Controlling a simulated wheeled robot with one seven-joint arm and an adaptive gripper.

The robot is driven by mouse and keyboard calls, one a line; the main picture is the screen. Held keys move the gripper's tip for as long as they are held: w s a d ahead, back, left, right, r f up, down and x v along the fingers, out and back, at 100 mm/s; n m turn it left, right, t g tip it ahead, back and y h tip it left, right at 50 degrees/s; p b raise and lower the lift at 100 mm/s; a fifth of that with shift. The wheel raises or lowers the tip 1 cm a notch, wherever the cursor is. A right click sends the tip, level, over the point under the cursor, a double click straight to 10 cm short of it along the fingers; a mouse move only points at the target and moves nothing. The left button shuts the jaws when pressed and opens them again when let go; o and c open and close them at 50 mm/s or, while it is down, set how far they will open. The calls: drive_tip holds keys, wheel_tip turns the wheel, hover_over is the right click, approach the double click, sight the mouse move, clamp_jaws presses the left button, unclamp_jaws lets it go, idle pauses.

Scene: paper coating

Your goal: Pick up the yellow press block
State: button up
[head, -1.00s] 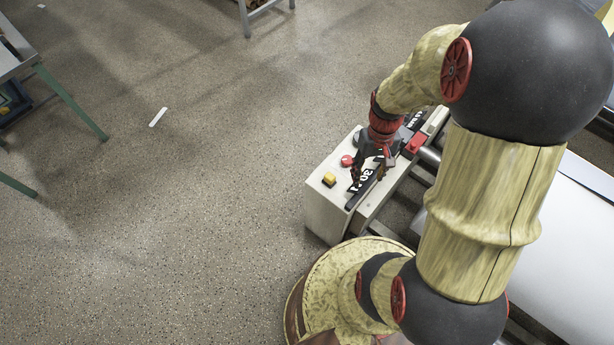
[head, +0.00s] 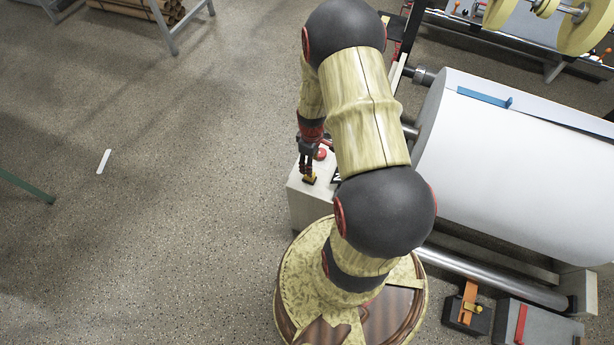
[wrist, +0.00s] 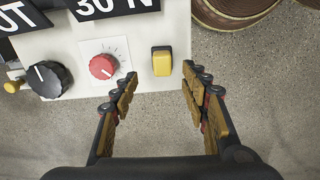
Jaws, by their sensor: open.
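The yellow press block (wrist: 162,62) sits near the edge of a pale control box (wrist: 130,40) in the wrist view, beside a red knob. My gripper (wrist: 158,95) is open and empty. In the wrist view its two fingers are spread to either side, with the block ahead of the gap, nearer the right finger. I see no contact with the block. Part of the box is hidden by my arm in the head view.
A large white paper roll (head: 530,160) lies to the right. Speckled floor on the left is open.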

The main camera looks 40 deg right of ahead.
drive_tip(key=shift+a+f+b, duration=0.2)
drive_tip(key=shift+f+b, duration=1.6)
drive_tip(key=shift+f, duration=2.15)
drive_tip(key=shift+c, duration=1.1)
clamp_jaws()
